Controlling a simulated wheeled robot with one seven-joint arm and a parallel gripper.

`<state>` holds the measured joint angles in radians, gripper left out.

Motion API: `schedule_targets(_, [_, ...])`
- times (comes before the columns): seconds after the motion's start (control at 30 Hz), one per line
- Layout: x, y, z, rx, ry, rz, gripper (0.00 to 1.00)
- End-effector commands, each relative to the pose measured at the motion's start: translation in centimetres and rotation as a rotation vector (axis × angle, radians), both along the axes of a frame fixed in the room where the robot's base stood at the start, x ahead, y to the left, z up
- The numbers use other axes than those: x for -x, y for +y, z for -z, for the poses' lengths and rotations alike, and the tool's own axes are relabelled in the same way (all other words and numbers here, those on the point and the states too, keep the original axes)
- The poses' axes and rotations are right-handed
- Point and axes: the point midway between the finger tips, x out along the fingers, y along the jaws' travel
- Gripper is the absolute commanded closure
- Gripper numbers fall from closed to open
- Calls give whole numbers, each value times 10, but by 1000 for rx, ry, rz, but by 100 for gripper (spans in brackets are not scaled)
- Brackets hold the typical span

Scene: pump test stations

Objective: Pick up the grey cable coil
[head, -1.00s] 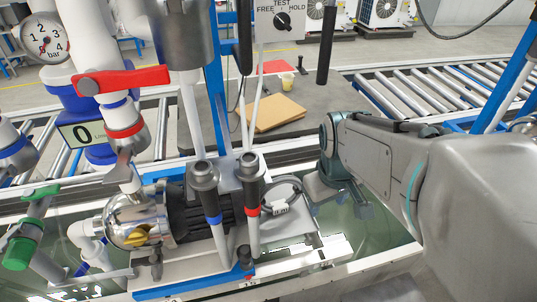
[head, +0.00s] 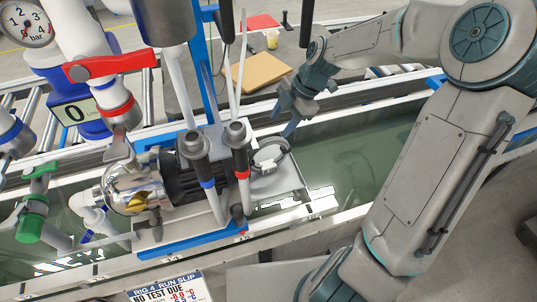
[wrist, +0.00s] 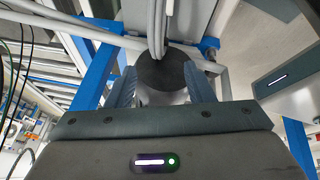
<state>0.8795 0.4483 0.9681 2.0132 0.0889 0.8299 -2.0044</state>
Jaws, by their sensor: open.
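The grey cable coil (head: 284,148) lies on a light plate at the right end of the pump, with a white tag or band on its near side. My gripper (head: 287,118) is open and empty. In the head view it appears just beyond and above the coil, apart from it. In the wrist view its two blue-grey fingers (wrist: 162,88) stand wide apart. A dark round part and grey pipes or cables show beyond them. I cannot make out the coil for sure in the wrist view.
The pump (head: 150,185) and two upright dark-capped hoses (head: 238,150) stand left of the coil. A green water tank (head: 350,140) lies to the right. A cardboard piece (head: 258,70) lies behind, and a run slip sign (head: 170,290) is at the front.

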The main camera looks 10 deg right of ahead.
Motion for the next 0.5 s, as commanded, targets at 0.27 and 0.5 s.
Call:
schedule_targets(0.27, [1, 25, 50, -1, 4, -8, 52])
schedule_targets(0.5, [-1, 34, 72, 0, 2, -2, 52])
